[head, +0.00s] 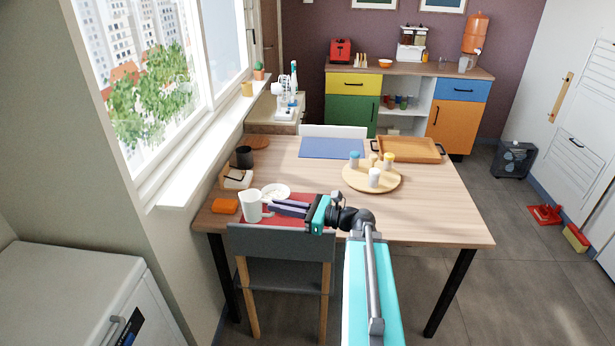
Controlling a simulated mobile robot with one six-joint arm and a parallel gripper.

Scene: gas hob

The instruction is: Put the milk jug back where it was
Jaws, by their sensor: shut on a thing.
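The white milk jug (250,207) is at the near left of the wooden table, at the left end of the red placemat (310,225). Its handle side faces right. My gripper (272,206) reaches in from the right with its purple fingers lying nearly level. It is shut on the jug at the handle side; the fingertips are small, so the exact grip is hard to see. The jug looks upright. I cannot tell whether its base touches the table or is slightly above it.
A napkin holder (236,181) and black cup (244,157) stand near the window. A round board (354,185) holds several jars. A grey chair (280,243) stands in front.

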